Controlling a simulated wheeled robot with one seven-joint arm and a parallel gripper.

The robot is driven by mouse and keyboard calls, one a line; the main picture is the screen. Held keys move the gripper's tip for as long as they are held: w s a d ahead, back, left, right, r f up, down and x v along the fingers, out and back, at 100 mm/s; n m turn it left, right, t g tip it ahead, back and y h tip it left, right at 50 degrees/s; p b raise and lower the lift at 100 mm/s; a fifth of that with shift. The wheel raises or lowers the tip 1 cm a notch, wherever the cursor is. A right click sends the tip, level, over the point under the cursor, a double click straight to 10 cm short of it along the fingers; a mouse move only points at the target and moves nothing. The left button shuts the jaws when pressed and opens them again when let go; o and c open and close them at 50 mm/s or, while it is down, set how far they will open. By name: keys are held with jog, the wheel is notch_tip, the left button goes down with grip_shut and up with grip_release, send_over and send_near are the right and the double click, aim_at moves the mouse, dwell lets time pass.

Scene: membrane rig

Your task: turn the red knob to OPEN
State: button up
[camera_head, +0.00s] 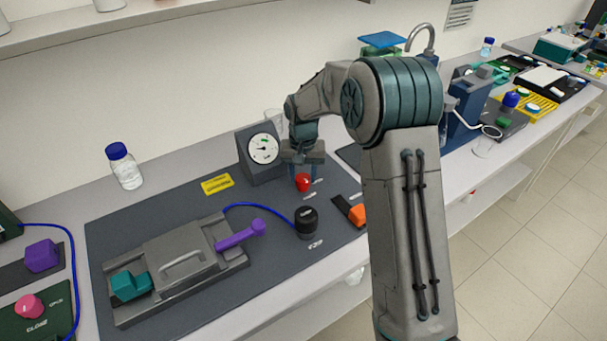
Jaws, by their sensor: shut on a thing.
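The red knob (303,182) sits on the dark mat of the rig, to the right of the dial gauge and above the black cylinder. My gripper (302,172) points down over the red knob, with its fingers shut on it. The knob's top is partly hidden by the fingers. White labels (309,196) lie beside the knob, but they are too small to read. I cannot tell which way the knob is turned.
A dial gauge (263,149) stands just left of my gripper. A black cylinder (306,222) with a blue tube and an orange-handled part (357,214) stand near. A grey clamp block (181,263) with a purple lever (240,235) lies left. A blue-capped bottle (124,168) stands behind.

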aim_at(303, 177)
jog(key=n+b, duration=0.1)
jog(key=n, duration=0.7)
jog(key=shift+n, duration=0.3)
jog(key=n, duration=0.4)
jog(key=shift+r+n, duration=0.1)
jog(key=shift+n, duration=2)
jog(key=shift+w, duration=0.1)
jog(key=o, duration=1)
jog(key=shift+r, duration=0.1)
notch_tip(303, 177, up, 14)
jog(key=shift+f+b, duration=0.2)
jog(key=shift+b, duration=0.2)
